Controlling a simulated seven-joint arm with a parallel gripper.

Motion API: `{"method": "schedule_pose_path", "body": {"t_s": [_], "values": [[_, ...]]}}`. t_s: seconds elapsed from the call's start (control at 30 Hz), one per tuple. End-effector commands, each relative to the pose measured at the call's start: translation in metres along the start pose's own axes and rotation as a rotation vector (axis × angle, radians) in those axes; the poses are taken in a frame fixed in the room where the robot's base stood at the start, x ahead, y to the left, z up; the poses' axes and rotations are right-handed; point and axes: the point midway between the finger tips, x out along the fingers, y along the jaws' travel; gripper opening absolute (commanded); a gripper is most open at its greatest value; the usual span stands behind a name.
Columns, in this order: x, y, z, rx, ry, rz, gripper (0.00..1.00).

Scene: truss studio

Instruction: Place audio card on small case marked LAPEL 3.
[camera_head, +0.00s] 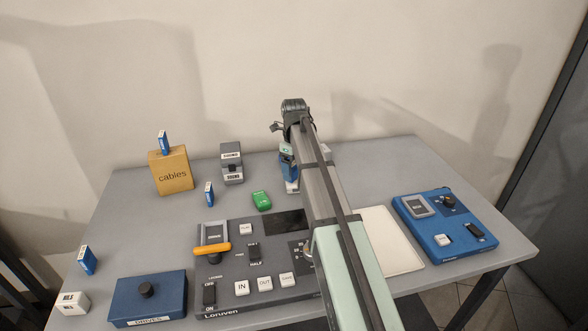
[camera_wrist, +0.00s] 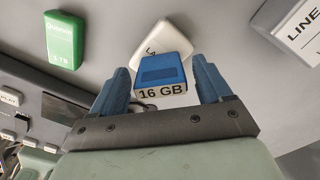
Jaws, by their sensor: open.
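A blue card marked 16 GB (camera_wrist: 163,72) is between the two blue fingers of my gripper (camera_wrist: 161,80) in the wrist view, with a gap at each side. A small white case (camera_wrist: 150,40) is just beyond and under the card. Only "LA" of its lettering shows; the card covers the rest. The card seems to rest on or right against this case, but I cannot tell contact for sure. In the head view my gripper (camera_head: 288,168) is low at the back middle of the table, with a bit of the white case (camera_head: 292,187) below it.
A green 1 TB card (camera_head: 261,200) lies left of my gripper. Grey cases (camera_head: 231,172), a cables box (camera_head: 170,173) and other blue cards (camera_head: 209,193) are farther left. A control console (camera_head: 265,263) is in front; a blue device (camera_head: 447,225) is at right.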

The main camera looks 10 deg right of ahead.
Motion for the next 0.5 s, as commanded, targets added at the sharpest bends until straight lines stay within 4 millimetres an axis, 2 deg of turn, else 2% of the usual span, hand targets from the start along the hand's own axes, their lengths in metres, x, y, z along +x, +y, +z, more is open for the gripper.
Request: {"method": "schedule_pose_path", "body": {"t_s": [0.5], "values": [[-0.084, -0.001, 0.001, 0.000, -0.001, -0.001, 0.78]]}}
